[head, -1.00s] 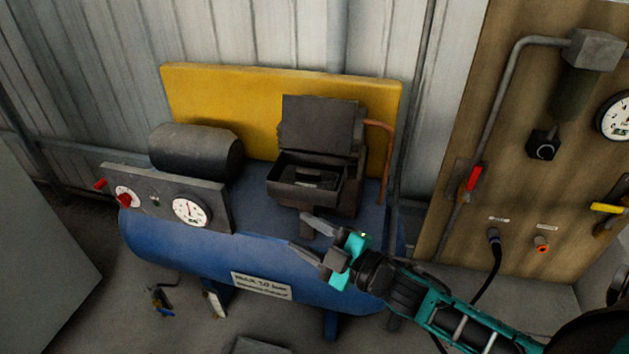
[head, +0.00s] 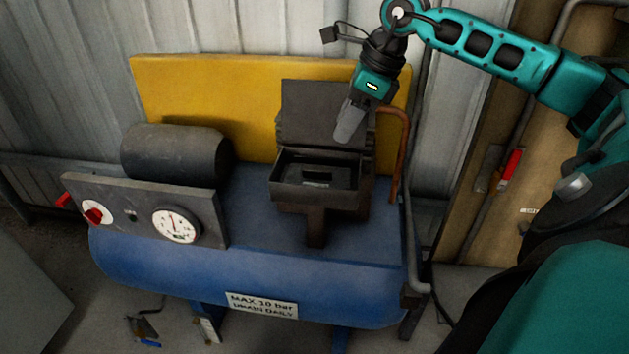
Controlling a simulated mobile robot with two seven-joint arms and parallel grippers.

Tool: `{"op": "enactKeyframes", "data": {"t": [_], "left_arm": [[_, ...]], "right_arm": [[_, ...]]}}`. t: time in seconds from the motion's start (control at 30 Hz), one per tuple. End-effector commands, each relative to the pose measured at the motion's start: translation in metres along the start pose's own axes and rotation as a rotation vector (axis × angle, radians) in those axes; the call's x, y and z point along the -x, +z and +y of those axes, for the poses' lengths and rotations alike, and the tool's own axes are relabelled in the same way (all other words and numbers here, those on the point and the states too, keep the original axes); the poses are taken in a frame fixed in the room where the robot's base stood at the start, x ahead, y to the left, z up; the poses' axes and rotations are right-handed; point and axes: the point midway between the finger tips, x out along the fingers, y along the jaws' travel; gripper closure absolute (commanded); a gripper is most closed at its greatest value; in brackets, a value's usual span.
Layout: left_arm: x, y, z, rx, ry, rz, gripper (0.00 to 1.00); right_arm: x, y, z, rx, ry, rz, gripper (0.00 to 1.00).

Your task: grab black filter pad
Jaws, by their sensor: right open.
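A black filter pad (head: 318,178) appears to lie inside the open dark filter box (head: 308,196) on top of the blue compressor tank; it is hard to tell apart from the dark inside. The box's lid (head: 312,108) stands up at its back. My right gripper (head: 349,124) is open and empty, pointing down above the right side of the box, in front of the lid. Its fingers line up in this view, so their gap is hidden. My left gripper is out of view.
The blue tank (head: 255,265) carries a dark motor cylinder (head: 178,152) and a gauge panel (head: 150,212) at left. A copper pipe (head: 397,155) rises close to the box's right side. A yellow panel (head: 200,95) stands behind.

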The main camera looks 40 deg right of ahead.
Motion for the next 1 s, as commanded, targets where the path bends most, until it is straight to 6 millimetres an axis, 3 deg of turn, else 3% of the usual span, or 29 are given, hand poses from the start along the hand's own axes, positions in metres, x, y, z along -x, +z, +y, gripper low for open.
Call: {"op": "enactKeyframes", "data": {"t": [0.03, 0.2, 0.47, 0.7, 1.0], "left_arm": [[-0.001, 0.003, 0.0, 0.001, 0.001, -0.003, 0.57], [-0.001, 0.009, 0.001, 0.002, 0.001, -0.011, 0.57], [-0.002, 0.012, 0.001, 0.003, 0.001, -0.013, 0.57], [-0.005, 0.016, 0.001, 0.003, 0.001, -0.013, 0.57], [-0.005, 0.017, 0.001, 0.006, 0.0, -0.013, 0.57]], "right_arm": [[-0.013, 0.0, 0.002, 0.0, 0.007, -0.001, 0.53], [-0.042, 0.001, 0.002, -0.001, 0.007, -0.003, 0.53], [-0.063, 0.002, 0.002, -0.001, 0.006, -0.005, 0.53], [-0.099, 0.005, 0.004, -0.002, 0.007, -0.004, 0.53], [-0.107, 0.005, 0.004, -0.001, 0.005, -0.004, 0.53]]}}
